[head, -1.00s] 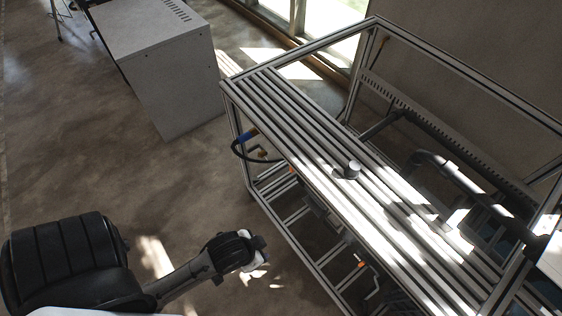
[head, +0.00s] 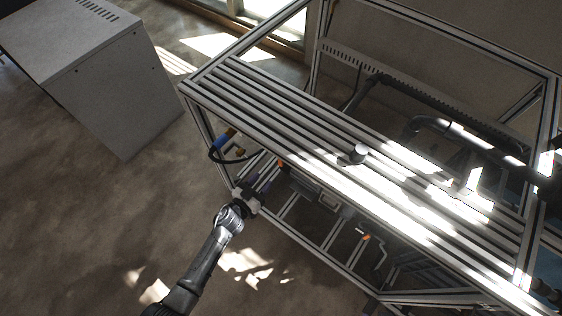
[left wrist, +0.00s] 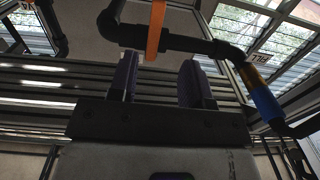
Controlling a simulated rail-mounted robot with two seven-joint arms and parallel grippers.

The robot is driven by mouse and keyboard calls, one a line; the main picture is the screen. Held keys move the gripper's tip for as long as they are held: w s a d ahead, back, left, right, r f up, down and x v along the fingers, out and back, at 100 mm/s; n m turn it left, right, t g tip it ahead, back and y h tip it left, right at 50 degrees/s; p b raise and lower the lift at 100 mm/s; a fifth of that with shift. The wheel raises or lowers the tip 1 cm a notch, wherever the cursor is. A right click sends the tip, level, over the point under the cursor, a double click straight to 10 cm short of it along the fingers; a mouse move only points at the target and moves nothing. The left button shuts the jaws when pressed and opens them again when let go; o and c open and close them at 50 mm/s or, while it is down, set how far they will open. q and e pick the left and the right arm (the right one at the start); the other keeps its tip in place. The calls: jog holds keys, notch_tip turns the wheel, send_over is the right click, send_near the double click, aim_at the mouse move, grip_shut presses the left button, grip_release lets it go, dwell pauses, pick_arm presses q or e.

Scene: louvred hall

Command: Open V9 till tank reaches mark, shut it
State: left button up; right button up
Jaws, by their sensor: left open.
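My left gripper (head: 262,183) is open at the near side of the metal frame, below its slatted top. In the left wrist view its two dark purple fingers (left wrist: 158,80) are apart with nothing between them. An orange lever-like strip (left wrist: 155,30) hangs in front of a dark pipe (left wrist: 175,42), beyond the fingertips and lined up with the gap. A small orange part (head: 281,163) shows beside the gripper in the head view; another orange part (head: 366,237) is lower right. I cannot read which is V9. No tank or mark can be made out. My right gripper is not in view.
The slatted frame top (head: 300,120) overhangs the pipes and carries a short round grey knob (head: 360,153). A grey cabinet (head: 110,90) stands left. Floor between is clear.

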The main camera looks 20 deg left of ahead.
aim_at(280, 163)
pick_arm(q)
jog(key=shift+h, duration=0.3)
jog(key=b+x, duration=0.1)
jog(key=x, duration=0.1)
jog(key=b+x, duration=0.1)
jog(key=x, duration=0.2)
jog(key=b+x, duration=0.2)
jog(key=x, duration=0.1)
jog(key=shift+w+d+f, duration=0.15)
jog(key=shift+d+f, duration=0.05)
jog(key=shift+f, duration=0.1)
jog(key=shift+w+r, duration=0.1)
jog(key=shift+r, duration=0.05)
jog(key=shift+x, duration=0.85)
jog(key=shift+c, duration=0.4)
